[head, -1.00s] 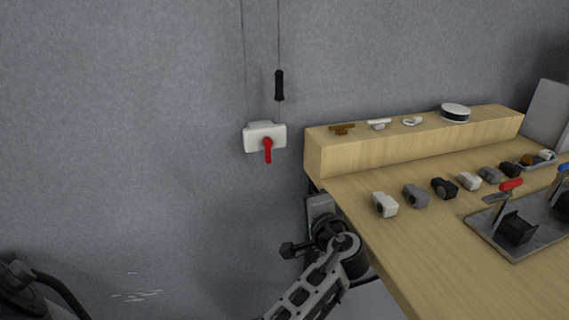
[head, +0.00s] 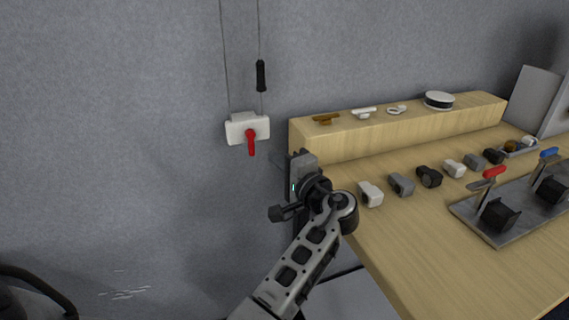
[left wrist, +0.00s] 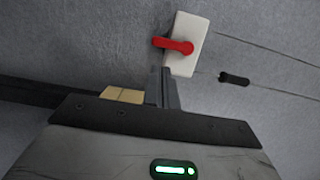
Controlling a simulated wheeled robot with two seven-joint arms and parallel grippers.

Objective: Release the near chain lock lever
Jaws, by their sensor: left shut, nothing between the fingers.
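The white chain lock box (head: 236,131) hangs on the grey wall left of the bench, with a red lever (head: 251,144) hanging down from its front. Two thin lines rise from the box, and a black handle (head: 261,76) is on the right one. My left gripper (head: 298,156) is right of and lower than the box, apart from it. The left wrist view shows its fingers (left wrist: 160,84) closed together and empty, with the lock box (left wrist: 188,30) and red lever (left wrist: 172,45) beyond the tips. The image there is turned, so the lever points left.
The wooden bench (head: 385,255) stands right of my left arm, with a raised shelf (head: 400,135) holding small parts. Several small blocks and a grey plate (head: 470,222) with clamps are on the bench. The wall around the lock is clear.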

